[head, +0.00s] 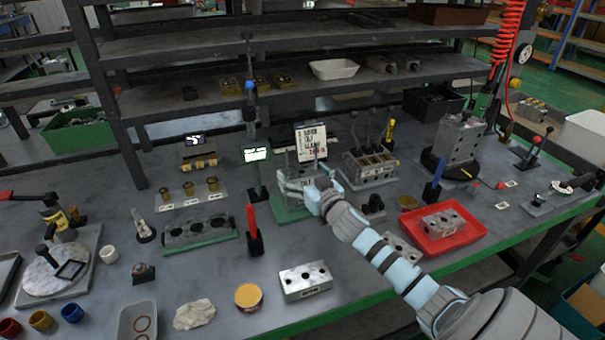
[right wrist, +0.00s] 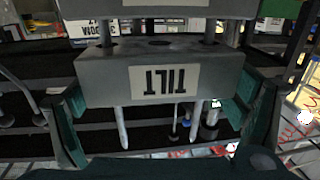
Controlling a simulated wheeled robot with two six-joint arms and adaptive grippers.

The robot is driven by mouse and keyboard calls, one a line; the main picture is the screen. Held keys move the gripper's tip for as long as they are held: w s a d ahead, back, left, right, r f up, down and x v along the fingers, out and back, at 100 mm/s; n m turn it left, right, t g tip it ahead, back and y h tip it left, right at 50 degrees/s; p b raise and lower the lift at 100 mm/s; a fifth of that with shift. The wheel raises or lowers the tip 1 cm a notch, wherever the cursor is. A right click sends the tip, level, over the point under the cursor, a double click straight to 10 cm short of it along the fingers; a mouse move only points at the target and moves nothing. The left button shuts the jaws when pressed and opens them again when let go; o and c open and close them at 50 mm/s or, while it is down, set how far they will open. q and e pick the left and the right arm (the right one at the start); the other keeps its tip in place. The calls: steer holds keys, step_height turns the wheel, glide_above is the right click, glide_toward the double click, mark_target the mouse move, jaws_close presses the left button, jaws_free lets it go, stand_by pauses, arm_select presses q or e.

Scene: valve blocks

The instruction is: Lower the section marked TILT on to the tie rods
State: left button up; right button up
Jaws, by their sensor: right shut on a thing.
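The section marked TILT (right wrist: 165,80) is a grey block with a pale label, upside down in the right wrist view. My right gripper (head: 303,186) is shut on it, with teal fingers at the block's two ends. The two tie rods (right wrist: 122,126) pass through the block; their free ends stick out beyond its labelled side. On the other side a short gap, with the rods showing in it, separates it from another labelled section (right wrist: 160,8). In the head view my gripper hides most of the stack above its green base (head: 290,214). My left gripper is not seen.
A lettered board (head: 312,142) stands behind the stack and a small green-lit display (head: 256,155) to its left. A lever block (head: 369,168) stands close on the right. A red tray (head: 464,240) holds a grey block. A loose block (head: 305,281) lies in front.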

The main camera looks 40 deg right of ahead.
steer(key=shift+f+b, duration=0.8)
steer(key=shift+f, duration=0.15)
steer(key=o, duration=1.6)
steer(key=shift+o, duration=0.2)
steer(key=v, duration=1.2)
steer(key=shift+a, duration=0.1)
